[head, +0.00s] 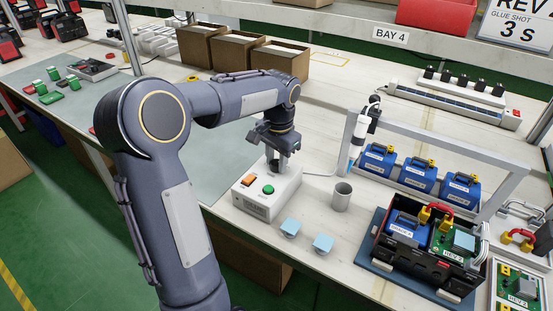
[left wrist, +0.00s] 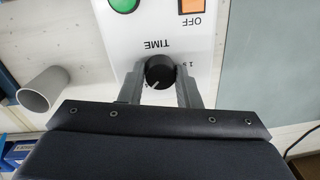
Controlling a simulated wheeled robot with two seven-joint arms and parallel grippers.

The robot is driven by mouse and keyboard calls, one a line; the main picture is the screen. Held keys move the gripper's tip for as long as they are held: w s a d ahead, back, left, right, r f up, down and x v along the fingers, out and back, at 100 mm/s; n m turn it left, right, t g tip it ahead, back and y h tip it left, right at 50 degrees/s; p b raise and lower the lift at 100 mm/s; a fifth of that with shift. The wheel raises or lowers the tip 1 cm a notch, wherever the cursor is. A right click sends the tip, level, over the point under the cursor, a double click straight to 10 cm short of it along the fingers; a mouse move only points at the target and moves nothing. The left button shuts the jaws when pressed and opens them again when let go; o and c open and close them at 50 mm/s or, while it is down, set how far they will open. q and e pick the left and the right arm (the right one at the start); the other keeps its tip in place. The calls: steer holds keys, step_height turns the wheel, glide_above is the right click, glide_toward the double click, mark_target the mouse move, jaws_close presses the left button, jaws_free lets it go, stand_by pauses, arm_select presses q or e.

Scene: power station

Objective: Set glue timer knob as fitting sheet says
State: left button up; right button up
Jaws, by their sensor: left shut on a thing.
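The glue timer is a white box (head: 258,205) on the bench, with an orange and a green button. In the left wrist view its panel (left wrist: 150,22) appears upside down, with "TIME" and "OFF" printed on it. Its black round knob (left wrist: 160,73) has a white pointer mark toward the lower left in that view. My left gripper (head: 277,167) comes down on the box. It is shut on the knob, one finger on each side (left wrist: 160,80). The fingers hide most scale marks. The fitting sheet (head: 514,32) reads "GLUE SHOT 3 S". My right gripper is out of view.
A grey cup (head: 341,197) and two light-blue pads (head: 323,243) stand right of the timer. A black crate (head: 428,263) with a blue unit and a green board is at the right. Blue units (head: 417,174) stand behind under a grey frame. Cardboard boxes (head: 280,61) are farther back.

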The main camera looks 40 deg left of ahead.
arm_select(q)
steer(key=n+p, duration=0.2)
steer(key=n, duration=0.1)
steer(key=shift+r+n, duration=0.1)
steer(key=shift+n, duration=0.3)
steer(key=shift+w+n+p, duration=0.1)
steer(key=shift+n+p, duration=0.8)
steer(key=shift+n, duration=1.6)
steer(key=o, duration=1)
step_height(320, 180, up, 6)
steer(key=shift+w+d+r+p, duration=0.15)
steer(key=shift+r+p, duration=0.1)
steer(key=shift+p, duration=0.25)
steer(key=shift+r, duration=0.55)
